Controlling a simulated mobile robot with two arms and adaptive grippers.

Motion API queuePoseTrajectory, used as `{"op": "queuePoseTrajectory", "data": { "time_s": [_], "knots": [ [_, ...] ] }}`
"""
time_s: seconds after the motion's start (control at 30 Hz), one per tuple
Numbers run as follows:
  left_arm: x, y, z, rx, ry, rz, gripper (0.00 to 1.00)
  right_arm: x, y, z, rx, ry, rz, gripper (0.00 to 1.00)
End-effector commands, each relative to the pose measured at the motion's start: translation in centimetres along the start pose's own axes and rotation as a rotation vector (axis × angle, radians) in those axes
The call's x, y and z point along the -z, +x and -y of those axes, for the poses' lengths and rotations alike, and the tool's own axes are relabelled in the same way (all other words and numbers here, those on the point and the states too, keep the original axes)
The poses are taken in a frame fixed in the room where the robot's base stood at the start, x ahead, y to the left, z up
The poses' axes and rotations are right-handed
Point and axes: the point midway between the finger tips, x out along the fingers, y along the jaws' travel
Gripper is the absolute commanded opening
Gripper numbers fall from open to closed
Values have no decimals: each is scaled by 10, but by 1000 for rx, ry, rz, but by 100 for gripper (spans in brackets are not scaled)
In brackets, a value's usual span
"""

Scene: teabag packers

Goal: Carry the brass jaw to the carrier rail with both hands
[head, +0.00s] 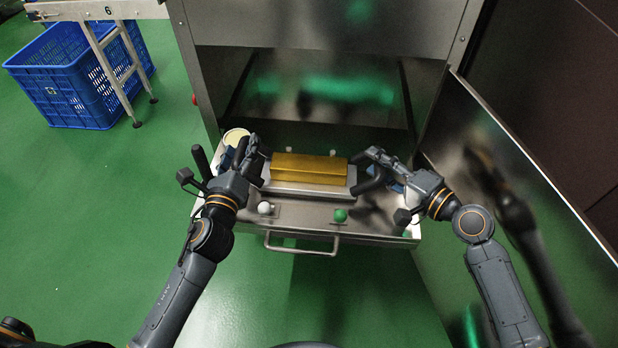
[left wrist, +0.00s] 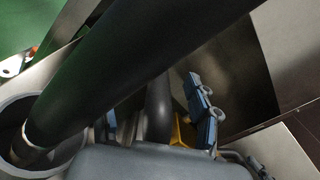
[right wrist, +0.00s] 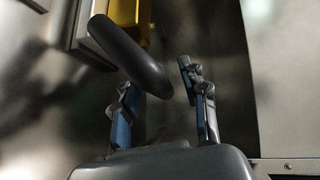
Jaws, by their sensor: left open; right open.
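The brass jaw (head: 309,170), a long gold block, lies on a grey metal base (head: 300,192) on the pulled-out steel tray. It shows at the top of the right wrist view (right wrist: 124,22). Dark rounded bars stand at both of its ends. My left gripper (head: 250,158) is open at its left end. In the left wrist view, a dark bar (left wrist: 158,108) is near its fingers, partly hidden. My right gripper (head: 376,156) is open at the right end; in the right wrist view, a dark bar (right wrist: 128,52) reaches between its fingers. I cannot tell which part is the carrier rail.
A pale-topped tin (head: 236,136) stands at the tray's back left. A white knob (head: 264,208) and a green knob (head: 340,215) sit on the tray front above a handle (head: 302,250). Steel panels close in behind and right. A blue crate (head: 68,88) stands far left.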

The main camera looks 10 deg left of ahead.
Motion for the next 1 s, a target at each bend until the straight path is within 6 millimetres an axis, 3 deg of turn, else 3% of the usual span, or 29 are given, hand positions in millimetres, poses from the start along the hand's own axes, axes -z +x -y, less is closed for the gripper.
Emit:
{"op": "queuePoseTrajectory", "data": {
  "time_s": [0.37,0.8,1.0],
  "knots": [
    [-8,0,5,3,2,2,63,0,0,0,0,0,0,44],
    [-72,1,48,3,1,3,63,0,0,0,0,0,0,44],
    [-82,0,55,0,2,0,63,0,0,0,0,0,0,44]
  ]
}}
